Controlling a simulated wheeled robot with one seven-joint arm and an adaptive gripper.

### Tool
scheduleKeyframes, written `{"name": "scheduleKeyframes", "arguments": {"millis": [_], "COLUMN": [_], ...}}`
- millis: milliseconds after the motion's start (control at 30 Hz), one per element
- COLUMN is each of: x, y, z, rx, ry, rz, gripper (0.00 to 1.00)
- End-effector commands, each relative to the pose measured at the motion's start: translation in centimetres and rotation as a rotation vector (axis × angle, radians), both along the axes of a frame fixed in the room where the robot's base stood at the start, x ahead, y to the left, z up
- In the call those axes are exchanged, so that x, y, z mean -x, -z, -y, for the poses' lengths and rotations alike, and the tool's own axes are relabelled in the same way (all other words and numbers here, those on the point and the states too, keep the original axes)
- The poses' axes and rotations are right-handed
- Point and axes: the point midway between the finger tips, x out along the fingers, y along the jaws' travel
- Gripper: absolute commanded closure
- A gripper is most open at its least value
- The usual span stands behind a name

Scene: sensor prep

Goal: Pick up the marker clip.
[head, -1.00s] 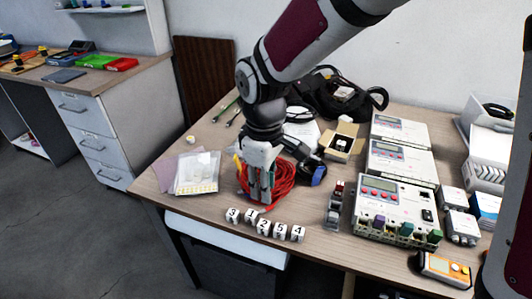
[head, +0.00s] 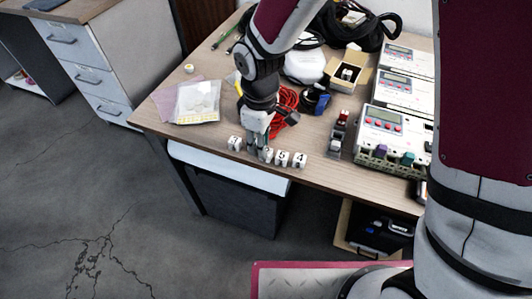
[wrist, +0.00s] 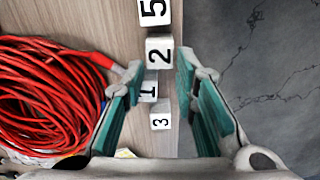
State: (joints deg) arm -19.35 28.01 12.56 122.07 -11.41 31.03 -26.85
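Several white cubes with black numbers stand near the front edge of the desk, and they are the likeliest marker clip; nothing else in view clearly matches that name. In the wrist view these are cube 5 (wrist: 153,12), cube 2 (wrist: 158,53), cube 1 (wrist: 148,91) and cube 3 (wrist: 160,121). Cube 4 (head: 299,160) shows at the right end of the row in the head view. My gripper (wrist: 160,70) is open, with teal pads either side of the row, around cubes 2 and 1 in the picture. Its height above them is unclear. My gripper (head: 258,146) hides part of the row.
A red cable coil (wrist: 45,95) lies left of my fingers in the wrist view. The desk edge is close on the right there, with floor beyond. White instruments (head: 382,135), an open box (head: 348,76) and a clear case (head: 198,102) stand on the desk (head: 215,135).

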Motion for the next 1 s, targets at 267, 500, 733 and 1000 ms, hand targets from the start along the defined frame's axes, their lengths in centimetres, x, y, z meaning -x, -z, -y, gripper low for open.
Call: {"name": "scheduleKeyframes", "arguments": {"millis": [267,500,733,1000], "x": [0.0,0.0,0.0,0.0], "y": [3.0,3.0,3.0,2.8], "z": [0.1,0.0,0.0,0.0], "rx": [0.001,0.0,0.0,-0.001], "ry": [-0.002,-0.001,-0.001,0.0], "rz": [0.0,0.001,0.001,0.001], "gripper": [0.73,0.76,0.94,0.94]}}
